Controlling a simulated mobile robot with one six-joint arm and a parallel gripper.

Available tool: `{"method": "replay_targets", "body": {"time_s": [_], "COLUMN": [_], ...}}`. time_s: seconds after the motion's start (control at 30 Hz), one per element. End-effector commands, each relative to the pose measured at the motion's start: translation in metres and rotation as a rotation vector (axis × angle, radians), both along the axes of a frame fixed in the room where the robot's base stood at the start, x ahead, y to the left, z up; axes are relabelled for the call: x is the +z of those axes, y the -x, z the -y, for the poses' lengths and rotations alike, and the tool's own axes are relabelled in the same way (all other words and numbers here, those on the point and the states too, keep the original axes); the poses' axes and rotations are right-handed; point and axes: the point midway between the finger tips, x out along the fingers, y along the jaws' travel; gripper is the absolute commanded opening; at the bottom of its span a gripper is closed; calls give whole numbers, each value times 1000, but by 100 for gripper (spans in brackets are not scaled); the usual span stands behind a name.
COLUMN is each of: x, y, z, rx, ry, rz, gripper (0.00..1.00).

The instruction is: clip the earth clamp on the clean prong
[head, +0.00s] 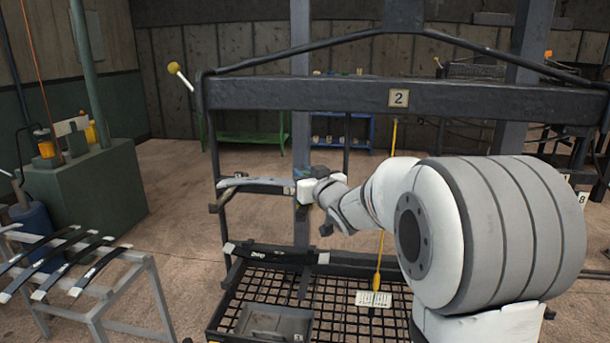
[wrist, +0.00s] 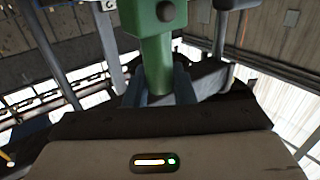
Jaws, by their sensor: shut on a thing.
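In the wrist view my gripper (wrist: 157,92) is shut on a green block-like piece (wrist: 154,50) with a round knob at its top. This looks like the earth clamp, though its jaws are out of view. In the head view my gripper (head: 306,189) is at the rack's left post, at the right end of a light grey curved bar (head: 256,182). I cannot tell whether it touches the bar or post. The green piece is hidden there. Dark prongs stick out from the rack under the bar; I cannot tell which prong is clean.
The black rack's top beam (head: 330,97) carries a number 2 plate. Below are a dark labelled spring (head: 275,255) and a mesh shelf holding a grey tray (head: 275,323). A yellow cord (head: 383,210) hangs right of my gripper. A grey stand (head: 125,262) with several springs stands left.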

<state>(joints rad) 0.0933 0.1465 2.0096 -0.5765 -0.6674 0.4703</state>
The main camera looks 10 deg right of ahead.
Motion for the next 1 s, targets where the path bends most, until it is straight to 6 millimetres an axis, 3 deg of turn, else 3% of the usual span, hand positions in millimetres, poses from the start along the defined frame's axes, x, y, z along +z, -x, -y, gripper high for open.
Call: {"method": "replay_targets", "body": {"time_s": [0.03,0.07,0.37,0.67,1.0], "x": [1,1,0,0,-1], "y": [0,0,0,4,53], "z": [0,0,0,0,13], "rx": [0,0,0,1,-1], "ry": [0,0,0,0,1], "rz": [2,2,1,0,1], "gripper": [0,24,48,48,48]}}
